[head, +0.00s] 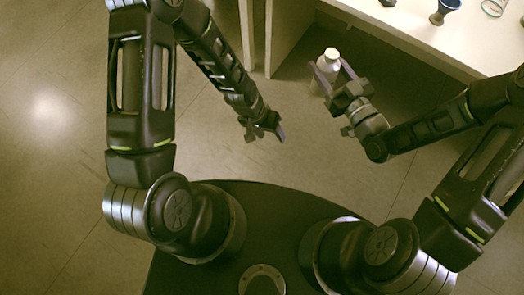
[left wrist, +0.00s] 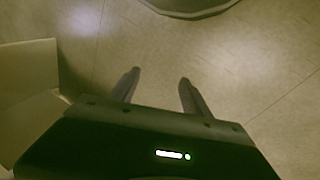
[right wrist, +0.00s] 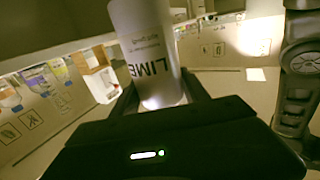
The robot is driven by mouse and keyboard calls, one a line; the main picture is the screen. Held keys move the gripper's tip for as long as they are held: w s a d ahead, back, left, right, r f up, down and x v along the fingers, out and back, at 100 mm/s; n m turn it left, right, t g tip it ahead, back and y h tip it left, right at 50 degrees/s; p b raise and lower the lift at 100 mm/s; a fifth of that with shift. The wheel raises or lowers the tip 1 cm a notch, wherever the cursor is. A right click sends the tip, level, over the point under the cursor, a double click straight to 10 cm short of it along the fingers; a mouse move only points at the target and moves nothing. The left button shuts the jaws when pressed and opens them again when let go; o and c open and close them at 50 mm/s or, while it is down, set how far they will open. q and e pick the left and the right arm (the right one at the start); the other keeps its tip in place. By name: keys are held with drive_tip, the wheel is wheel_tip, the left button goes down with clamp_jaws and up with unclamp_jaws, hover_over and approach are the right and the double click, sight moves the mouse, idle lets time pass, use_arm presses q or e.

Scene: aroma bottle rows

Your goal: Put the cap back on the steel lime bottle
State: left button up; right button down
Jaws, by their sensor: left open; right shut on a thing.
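My right gripper (head: 335,76) is shut on the pale lime bottle (head: 326,70), held in the air in front of the table. In the right wrist view the bottle (right wrist: 145,45) stands between the fingers, and its "LIME" lettering appears upside down. Its round whitish top shows in the head view; I cannot tell whether that is a cap. No separate cap can be made out. My left gripper (head: 265,131) is open and empty over the floor, left of the bottle and apart from it; the left wrist view shows its two spread fingers (left wrist: 157,88).
The white table (head: 410,32) is at the upper right. A blue cup (head: 445,11) and a clear glass (head: 494,7) stand on it. In the right wrist view an orange-topped bottle (right wrist: 9,97), other bottles and a white box (right wrist: 98,76) show at left. Floor between my grippers is clear.

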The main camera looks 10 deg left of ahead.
use_arm(q)
drive_tip(key=s+f+n, duration=0.1)
drive_tip(key=s+n, duration=0.2)
drive_tip(key=s, duration=0.7)
drive_tip(key=shift+s+f+h, duration=0.2)
drive_tip(key=shift+s+h, duration=0.1)
drive_tip(key=shift+s, duration=0.05)
